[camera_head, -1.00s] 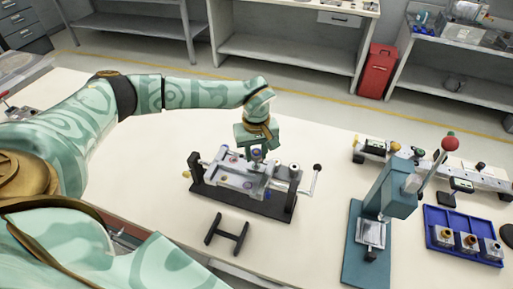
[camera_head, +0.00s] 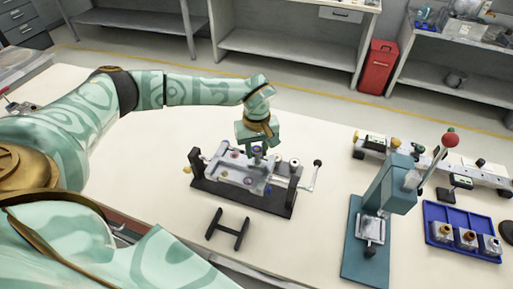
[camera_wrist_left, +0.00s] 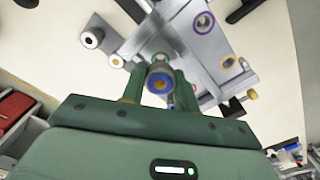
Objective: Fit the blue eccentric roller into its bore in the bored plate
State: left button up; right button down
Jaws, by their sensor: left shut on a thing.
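My left gripper (camera_head: 257,148) points down above the right rear part of the bored plate (camera_head: 227,173). It is shut on the blue eccentric roller (camera_wrist_left: 160,82), which shows between the fingers in the left wrist view as a grey cylinder with a blue ring and an orange centre. The plate is grey and is held in a black fixture. It also shows in the left wrist view (camera_wrist_left: 190,45), with a purple-ringed bore and a yellow-ringed one. The roller and fingers hide part of the plate, so I cannot tell whether the roller touches it. My right gripper is not in view.
The fixture has a crank handle (camera_head: 317,163) at its right. A black H-shaped stand (camera_head: 228,230) lies in front. A teal press (camera_head: 395,190) with a red knob and a blue tray (camera_head: 440,212) of blocks stand at the right. Table between fixture and press is clear.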

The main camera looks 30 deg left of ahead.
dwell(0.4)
pick_arm(q)
jog(key=shift+p, duration=0.5)
dwell(0.3)
jog(key=shift+f+b, duration=0.6)
jog(key=shift+f, duration=0.55)
jog(key=o, duration=1.1)
notch_tip(320, 180, up, 16)
jog(key=shift+r+p, duration=0.15)
jog(key=shift+p, duration=0.9)
jog(key=shift+a, duration=0.1)
